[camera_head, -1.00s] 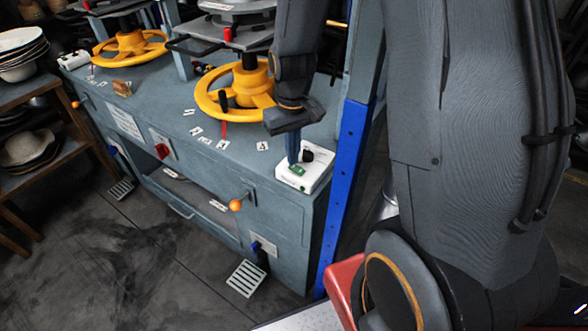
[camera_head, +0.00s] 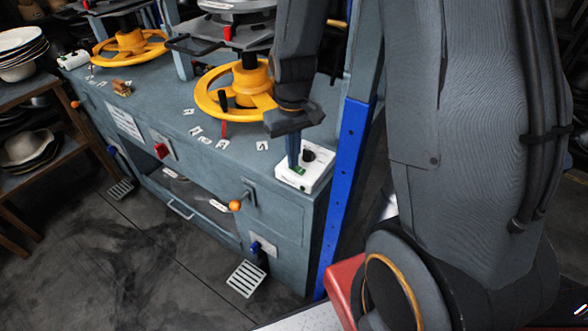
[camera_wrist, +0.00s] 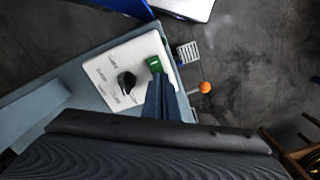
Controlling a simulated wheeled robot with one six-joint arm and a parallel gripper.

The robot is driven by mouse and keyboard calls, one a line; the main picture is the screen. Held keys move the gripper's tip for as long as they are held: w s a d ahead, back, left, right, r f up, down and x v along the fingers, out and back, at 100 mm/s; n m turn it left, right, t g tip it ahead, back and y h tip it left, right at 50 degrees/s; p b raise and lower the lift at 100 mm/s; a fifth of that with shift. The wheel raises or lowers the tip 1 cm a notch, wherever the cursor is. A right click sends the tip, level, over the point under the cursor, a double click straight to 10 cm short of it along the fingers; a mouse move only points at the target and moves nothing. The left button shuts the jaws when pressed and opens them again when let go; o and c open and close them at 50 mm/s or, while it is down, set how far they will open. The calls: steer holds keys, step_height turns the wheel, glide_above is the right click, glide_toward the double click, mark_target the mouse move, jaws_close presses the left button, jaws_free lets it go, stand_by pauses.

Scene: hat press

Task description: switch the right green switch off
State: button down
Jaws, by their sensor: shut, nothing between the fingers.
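The right switch box (camera_head: 318,166) is a white box at the right end of the grey-blue bench, with a black knob (camera_head: 308,156) and a green switch (camera_head: 299,171). My gripper (camera_head: 294,165) is shut and empty, pointing down with its blue fingers at the green switch. In the wrist view the fingers (camera_wrist: 154,92) lie just by the green switch (camera_wrist: 154,64), next to the black knob (camera_wrist: 127,82) on the white box (camera_wrist: 108,66). The fingers partly cover the switch. I cannot tell whether they touch it or which way it is tipped.
A blue post (camera_head: 343,188) stands close to the right of the box. A yellow handwheel (camera_head: 212,98) is to the left on the bench. An orange-knobbed lever (camera_head: 235,206) sticks out of the bench front. Another white box (camera_head: 73,60) is at the far left end.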

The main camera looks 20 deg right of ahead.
steer(key=shift+f, duration=0.35)
step_height(320, 180, up, 7)
steer(key=p, duration=0.5)
steer(key=shift+p, duration=0.4)
stand_by(0.5)
